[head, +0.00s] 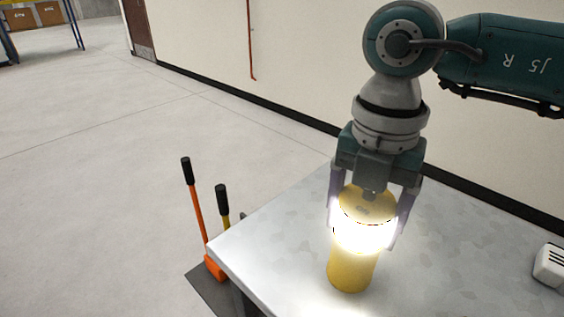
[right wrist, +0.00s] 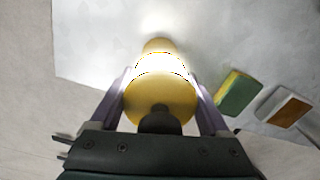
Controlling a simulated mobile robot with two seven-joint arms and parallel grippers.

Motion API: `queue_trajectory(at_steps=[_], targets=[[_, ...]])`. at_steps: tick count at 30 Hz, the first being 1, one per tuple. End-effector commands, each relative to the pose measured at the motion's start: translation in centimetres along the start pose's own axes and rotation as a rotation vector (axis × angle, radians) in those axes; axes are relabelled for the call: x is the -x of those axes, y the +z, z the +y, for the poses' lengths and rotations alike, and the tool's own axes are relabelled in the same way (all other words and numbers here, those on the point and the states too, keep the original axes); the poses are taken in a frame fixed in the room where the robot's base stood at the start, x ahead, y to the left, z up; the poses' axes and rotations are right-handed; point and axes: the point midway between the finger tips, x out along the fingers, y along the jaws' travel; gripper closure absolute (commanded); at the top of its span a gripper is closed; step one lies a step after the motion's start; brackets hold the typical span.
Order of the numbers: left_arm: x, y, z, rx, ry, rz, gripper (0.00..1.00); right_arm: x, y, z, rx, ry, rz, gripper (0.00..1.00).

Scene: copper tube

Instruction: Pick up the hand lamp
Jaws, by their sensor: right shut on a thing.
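The hand lamp (head: 351,270) is a yellow cylinder with a brightly lit white band around its upper part. It stands upright on, or just above, the grey metal table (head: 285,235); I cannot tell which. My right gripper (head: 366,232) comes down from above and is shut on the lamp, one finger on each side of the lit band. In the right wrist view the lamp (right wrist: 160,100) sits between the two fingers (right wrist: 163,95), its top towards the camera. My left gripper is not in view.
A white object (head: 550,265) lies at the table's right. The right wrist view shows a green and yellow sponge-like block (right wrist: 238,92) and a brown and white block (right wrist: 289,108). Orange (head: 197,215) and yellow-handled (head: 224,205) tools stand left of the table. A wall is behind.

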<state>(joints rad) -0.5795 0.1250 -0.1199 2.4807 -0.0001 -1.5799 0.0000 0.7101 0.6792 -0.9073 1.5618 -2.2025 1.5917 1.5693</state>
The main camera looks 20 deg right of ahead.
Motion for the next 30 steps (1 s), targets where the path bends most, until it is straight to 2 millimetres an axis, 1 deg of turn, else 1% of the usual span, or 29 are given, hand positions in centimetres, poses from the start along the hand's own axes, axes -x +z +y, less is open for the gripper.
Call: queue_trajectory(at_steps=[1,2,15,16,22,25,29,30], targets=[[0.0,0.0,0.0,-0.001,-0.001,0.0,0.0,0.0,0.0,0.0,0.0,0.0,0.0,0.44],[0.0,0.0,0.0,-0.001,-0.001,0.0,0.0,0.0,0.0,0.0,0.0,0.0,0.0,0.47],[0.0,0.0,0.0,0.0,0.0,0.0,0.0,0.1,0.0,0.0,0.0,0.001,0.0,0.97],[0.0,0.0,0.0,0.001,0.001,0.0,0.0,0.1,0.0,0.1,0.0,0.002,-0.001,0.99],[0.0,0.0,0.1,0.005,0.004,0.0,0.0,0.1,0.0,0.1,0.0,0.002,-0.001,0.99],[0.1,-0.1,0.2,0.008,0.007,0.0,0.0,0.5,0.1,0.1,-0.001,0.003,-0.001,0.99],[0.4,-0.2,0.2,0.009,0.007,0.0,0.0,1.7,0.1,0.1,-0.001,0.004,-0.001,0.99],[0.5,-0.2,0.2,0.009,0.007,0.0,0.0,2.3,0.1,0.1,0.0,0.005,-0.002,0.99]])
